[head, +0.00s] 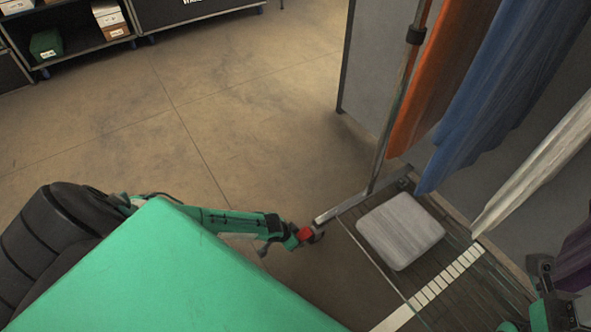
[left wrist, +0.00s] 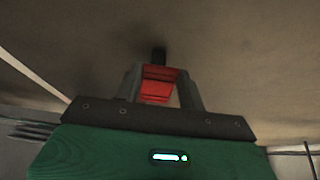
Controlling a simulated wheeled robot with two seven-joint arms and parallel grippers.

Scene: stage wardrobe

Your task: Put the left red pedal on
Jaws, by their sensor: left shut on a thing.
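The red pedal (head: 305,233) is at the near left end of the clothes rack's metal foot (head: 340,207), low over the floor. My left gripper (head: 312,238) reaches it from the left and is shut on it. In the left wrist view the red pedal (left wrist: 158,84) sits between the two grey fingers (left wrist: 160,90), with a dark piece just beyond it. The fingers partly hide the pedal, and I cannot tell its tilt. Part of my right arm shows at the lower right edge; its gripper (head: 541,268) is too unclear to read.
The rack's upright pole (head: 397,105) stands beside orange (head: 435,80) and blue (head: 500,90) garments. A pale square pad (head: 400,230) lies on the rack's slatted base (head: 350,232). A grey panel (head: 372,70) stands behind. Shelves (head: 75,45) stand at the upper left. The floor between is clear.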

